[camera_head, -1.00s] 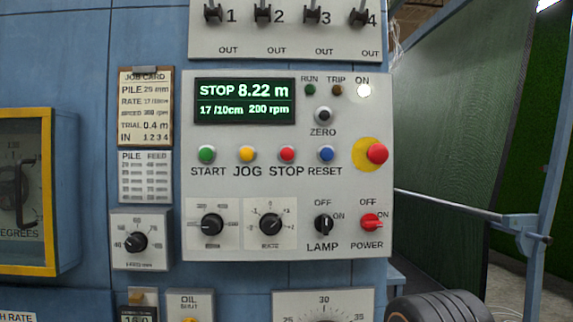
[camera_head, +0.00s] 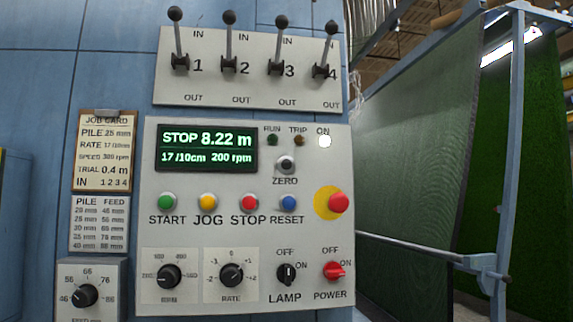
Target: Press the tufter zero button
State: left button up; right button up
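The ZERO button (camera_head: 285,164) is a small dark button in a pale ring on the grey control panel (camera_head: 210,228), right of the green display (camera_head: 207,148). The display reads STOP, 8.22 m, 17 /10cm and 200 rpm. Below it sit the green START (camera_head: 167,202), yellow JOG (camera_head: 207,202), red STOP (camera_head: 249,203) and blue RESET (camera_head: 289,203) buttons. The ON light (camera_head: 324,141) is lit white; the RUN and TRIP lights look dark. Neither of my grippers is in view.
A red mushroom button (camera_head: 338,202) on a yellow disc is at the panel's right. Several levers (camera_head: 229,45) stand up toward IN above. A job card (camera_head: 105,150) hangs left. A blue frame with a bar (camera_head: 430,253) and green turf (camera_head: 505,160) stand to the right.

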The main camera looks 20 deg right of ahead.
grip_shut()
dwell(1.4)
